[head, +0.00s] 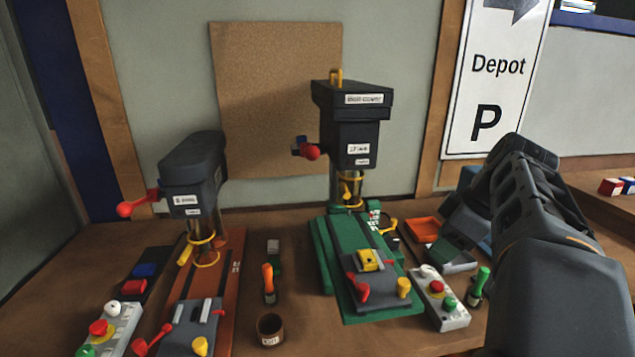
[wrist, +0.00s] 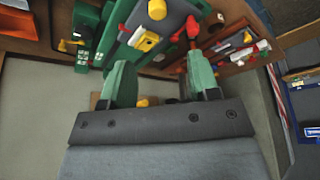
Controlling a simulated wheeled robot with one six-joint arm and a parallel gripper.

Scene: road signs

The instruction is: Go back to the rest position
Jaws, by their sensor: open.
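My arm rises at the right of the head view and folds down to the left, with its end low beside the green-based drill press (head: 335,265). In the wrist view my gripper (wrist: 160,80) shows two green fingers standing wide apart, with nothing held between them. The same drill press, with a yellow block (head: 368,260) on its grey vise plate, lies beyond the fingers in the wrist view, where the yellow block (wrist: 145,42) also shows. My gripper's fingers are hard to make out in the head view.
A second drill press (head: 194,180) stands on an orange base at left. Switch boxes (head: 110,325) (head: 440,300), a brown cup (head: 270,330), an orange-handled tool (head: 268,280) and an orange tray (head: 424,230) crowd the bench. A Depot sign (head: 497,90) is behind my arm.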

